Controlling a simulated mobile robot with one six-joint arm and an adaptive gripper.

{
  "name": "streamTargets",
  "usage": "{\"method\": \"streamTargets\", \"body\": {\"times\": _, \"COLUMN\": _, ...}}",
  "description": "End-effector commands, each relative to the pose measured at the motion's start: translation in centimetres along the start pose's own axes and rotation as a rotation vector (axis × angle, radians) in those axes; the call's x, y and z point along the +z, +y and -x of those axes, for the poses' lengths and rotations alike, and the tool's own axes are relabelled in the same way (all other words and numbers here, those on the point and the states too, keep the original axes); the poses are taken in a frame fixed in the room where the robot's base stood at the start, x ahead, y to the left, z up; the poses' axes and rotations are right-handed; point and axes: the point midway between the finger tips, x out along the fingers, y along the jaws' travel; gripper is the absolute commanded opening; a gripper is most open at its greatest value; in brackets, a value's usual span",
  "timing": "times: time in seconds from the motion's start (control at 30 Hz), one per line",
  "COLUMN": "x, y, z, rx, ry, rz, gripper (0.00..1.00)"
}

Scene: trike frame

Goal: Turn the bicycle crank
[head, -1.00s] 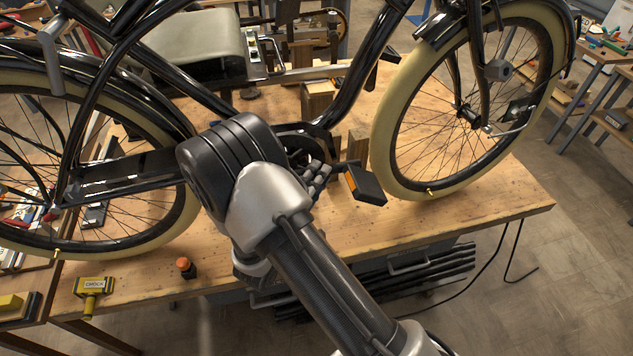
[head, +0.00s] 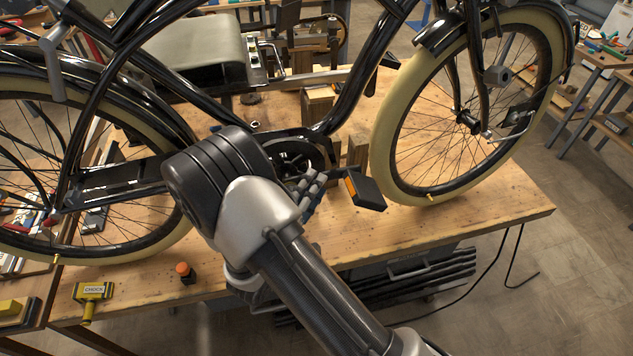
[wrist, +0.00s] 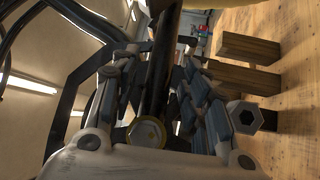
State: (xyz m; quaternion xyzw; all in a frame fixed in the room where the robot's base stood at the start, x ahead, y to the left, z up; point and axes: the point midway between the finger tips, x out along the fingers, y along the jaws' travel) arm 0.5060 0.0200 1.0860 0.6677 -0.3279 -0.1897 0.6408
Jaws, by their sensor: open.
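The crank's black pedal (head: 367,193), with an orange reflector, sticks out toward me from the bicycle in the head view. The dark chainring (head: 292,157) shows behind it to the left. The crank arm between them is largely hidden by my gripper. My gripper (head: 312,190) is just left of the pedal, beside the chainring, mostly behind my own arm. In the wrist view my gripper (wrist: 163,95) has its fingers spread, with a dark bar (wrist: 160,65) visible between them. I cannot tell whether they touch it, or whether it is the crank arm.
The bicycle stands over a wooden workbench (head: 470,222), its cream-tyred front wheel (head: 388,130) right of the pedal. Wooden blocks (head: 357,150) stand behind the crank; they also show in the wrist view (wrist: 247,47). A yellow tool (head: 92,291) and an orange-capped item (head: 185,272) lie front left.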

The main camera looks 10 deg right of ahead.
Motion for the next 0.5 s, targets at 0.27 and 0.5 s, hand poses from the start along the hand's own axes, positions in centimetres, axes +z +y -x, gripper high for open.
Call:
{"method": "streamTargets", "body": {"times": 0.27, "x": -0.1, "y": 0.0, "z": 6.2, "rx": 0.0, "ry": 0.006, "rz": 0.0, "gripper": 0.42}}
{"method": "streamTargets", "body": {"times": 0.5, "x": -0.1, "y": 0.0, "z": 9.4, "rx": 0.001, "ry": 0.003, "rz": 0.0, "gripper": 0.42}}
